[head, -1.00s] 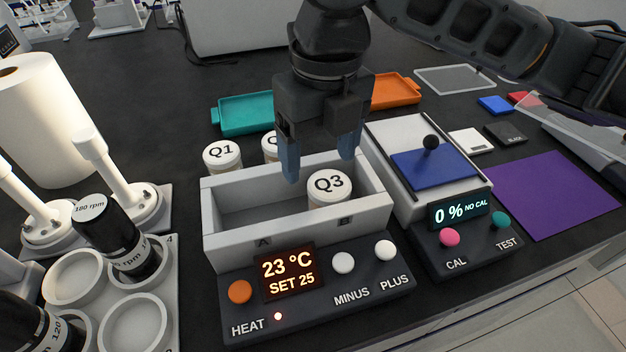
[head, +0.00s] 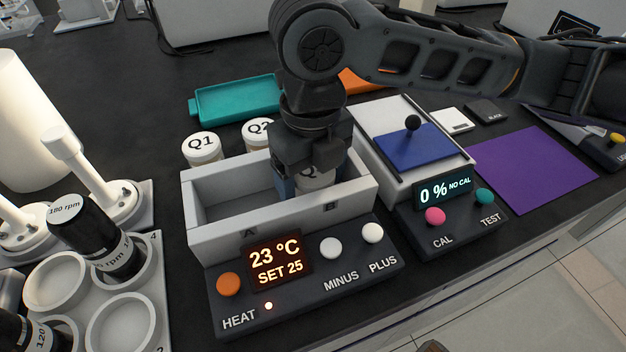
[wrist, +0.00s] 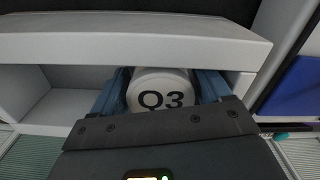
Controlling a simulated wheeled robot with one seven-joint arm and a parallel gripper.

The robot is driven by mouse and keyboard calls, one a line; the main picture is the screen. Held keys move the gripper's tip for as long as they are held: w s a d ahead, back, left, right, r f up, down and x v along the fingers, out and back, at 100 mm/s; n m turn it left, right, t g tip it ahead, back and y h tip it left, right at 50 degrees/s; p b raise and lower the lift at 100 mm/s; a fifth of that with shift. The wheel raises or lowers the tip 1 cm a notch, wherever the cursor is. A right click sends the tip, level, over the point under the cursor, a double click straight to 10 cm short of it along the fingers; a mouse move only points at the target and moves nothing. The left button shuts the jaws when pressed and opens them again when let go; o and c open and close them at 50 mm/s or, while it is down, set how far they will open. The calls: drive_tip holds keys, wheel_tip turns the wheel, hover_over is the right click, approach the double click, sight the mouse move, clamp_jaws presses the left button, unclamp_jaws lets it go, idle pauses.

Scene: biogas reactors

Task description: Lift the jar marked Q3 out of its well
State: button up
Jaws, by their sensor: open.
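The jar marked Q3 (head: 315,179) stands in the right-hand well, marked B, of the white two-well bath (head: 207,230). My gripper (head: 314,183) is lowered into that well, its blue fingers on either side of the jar. In the wrist view the white Q3 lid (wrist: 161,92) sits between the two open fingers (wrist: 163,93). I cannot tell whether the fingers touch the jar. In the head view my gripper hides most of the jar.
The left well is empty. Jars Q1 (head: 202,148) and Q2 (head: 258,132) stand behind the bath. A meter with a blue plate (head: 407,150) is close on the right. A control panel (head: 300,275) is in front, and a rack with black bottles (head: 95,240) at left.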

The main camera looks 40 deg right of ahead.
drive_tip(key=shift+c, duration=0.3)
drive_tip(key=c, duration=0.7)
drive_tip(key=shift+c, duration=0.3)
drive_tip(key=shift+r, duration=0.15)
